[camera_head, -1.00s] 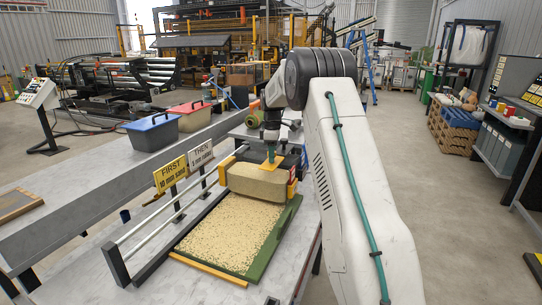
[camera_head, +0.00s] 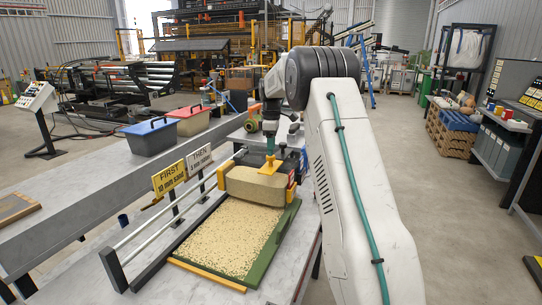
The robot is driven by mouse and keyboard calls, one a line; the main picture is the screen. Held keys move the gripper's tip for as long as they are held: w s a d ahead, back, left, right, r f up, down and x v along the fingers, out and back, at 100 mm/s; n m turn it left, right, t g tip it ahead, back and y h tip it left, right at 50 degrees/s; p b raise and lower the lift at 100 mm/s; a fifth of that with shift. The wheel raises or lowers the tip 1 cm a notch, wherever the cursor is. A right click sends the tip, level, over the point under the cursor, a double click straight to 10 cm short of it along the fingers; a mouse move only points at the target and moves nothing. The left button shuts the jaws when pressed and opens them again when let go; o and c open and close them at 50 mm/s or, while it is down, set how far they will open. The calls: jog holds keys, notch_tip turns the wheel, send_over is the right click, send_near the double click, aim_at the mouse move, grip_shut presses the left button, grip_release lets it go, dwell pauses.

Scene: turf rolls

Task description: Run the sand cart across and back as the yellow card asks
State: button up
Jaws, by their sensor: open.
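The yellow card (camera_head: 169,179) stands on a post at the left of the bench and reads "FIRST" over what looks like "10 mm sand". The sand cart (camera_head: 254,187), a tan block-like box with a yellow handle (camera_head: 271,166) on top, stands at the far end of the speckled tan bed (camera_head: 232,235). My gripper (camera_head: 270,150) is open, pointing down just above the handle. Its fingertips are small, and I cannot tell whether they still touch the handle.
A grey card (camera_head: 200,159) reading "THEN" stands behind the yellow one. Silver rails (camera_head: 172,216) run left of the bed, a green edge (camera_head: 272,243) right, a yellow strip (camera_head: 207,276) in front. Blue (camera_head: 151,137) and red (camera_head: 189,121) bins stand behind.

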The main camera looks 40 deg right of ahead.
aim_at(271, 158)
jog(key=shift+r, duration=1.45)
jog(key=shift+s+a, duration=0.15)
jog(key=shift+a, duration=0.1)
notch_tip(271, 158, down, 8)
grip_shut()
